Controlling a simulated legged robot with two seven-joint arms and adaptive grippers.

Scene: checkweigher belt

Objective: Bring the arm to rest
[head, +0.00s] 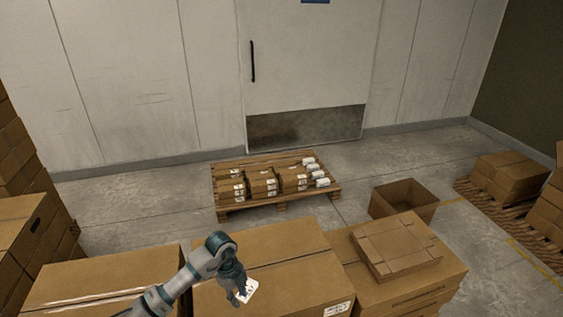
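My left arm comes in from the bottom left. My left gripper (240,289) points down over a large closed carton (285,285) in the foreground. The fingers are small and dark, and I cannot tell whether they are open or shut. A white printed label (249,292) shows right beside the fingertips; I cannot tell whether it is on the carton or on something at the gripper. My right gripper is not in view.
Behind stand a wooden pallet (225,172) with several small labelled boxes and an open empty carton (403,200). Carton stacks (22,165) rise at left.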

